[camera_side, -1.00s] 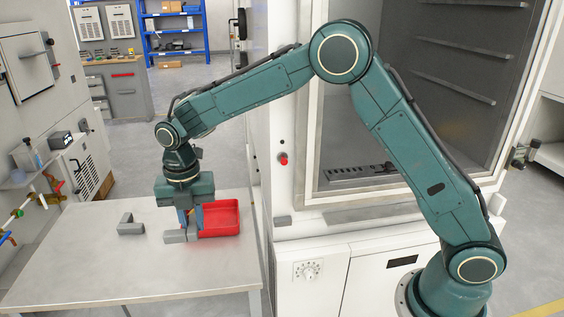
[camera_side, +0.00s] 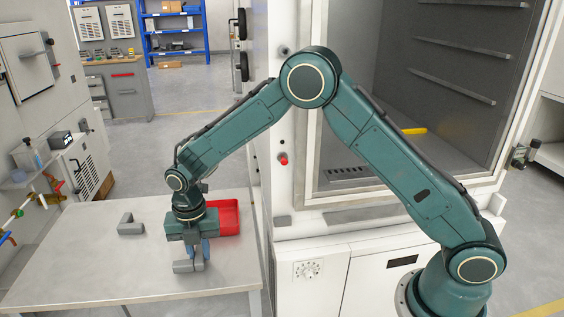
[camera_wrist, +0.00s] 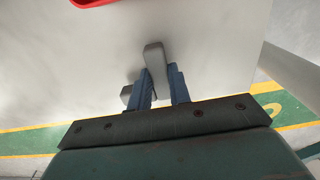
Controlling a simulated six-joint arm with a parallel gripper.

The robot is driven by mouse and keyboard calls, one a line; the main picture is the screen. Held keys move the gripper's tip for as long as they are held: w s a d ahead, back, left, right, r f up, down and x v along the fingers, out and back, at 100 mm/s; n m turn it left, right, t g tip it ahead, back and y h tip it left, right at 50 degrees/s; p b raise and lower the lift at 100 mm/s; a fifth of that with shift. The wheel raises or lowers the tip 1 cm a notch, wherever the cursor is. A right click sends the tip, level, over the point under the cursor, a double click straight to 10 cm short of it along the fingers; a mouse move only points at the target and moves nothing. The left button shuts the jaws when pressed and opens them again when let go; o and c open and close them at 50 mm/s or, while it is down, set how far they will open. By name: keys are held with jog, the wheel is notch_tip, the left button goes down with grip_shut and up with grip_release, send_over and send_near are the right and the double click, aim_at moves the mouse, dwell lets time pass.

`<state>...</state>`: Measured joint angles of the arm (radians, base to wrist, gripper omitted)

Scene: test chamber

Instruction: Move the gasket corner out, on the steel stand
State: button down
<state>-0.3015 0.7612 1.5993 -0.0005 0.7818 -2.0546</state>
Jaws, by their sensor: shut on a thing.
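My gripper (camera_side: 196,250) is shut on a grey gasket corner (camera_side: 183,267), low over or on the steel stand (camera_side: 120,285); I cannot tell whether the piece touches the top. In the wrist view my gripper (camera_wrist: 163,90) has its blue fingers around one arm of the gasket corner (camera_wrist: 153,54), and its other end shows to the left of the fingers. A second grey L-shaped piece (camera_side: 130,226) lies on the stand to the left, apart from my gripper.
A red tray (camera_side: 230,217) sits at the stand's back right, partly hidden behind my gripper; its edge shows in the wrist view (camera_wrist: 92,2). The white chamber (camera_side: 297,215) stands close to the stand's right edge. The stand's front and left are clear.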

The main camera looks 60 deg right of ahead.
aim_at(199, 253)
jog(key=shift+f, duration=0.3)
jog(key=shift+f, duration=0.15)
jog(key=c, duration=1.3)
grip_release()
notch_tip(199, 253, up, 12)
jog(key=shift+r, duration=0.2)
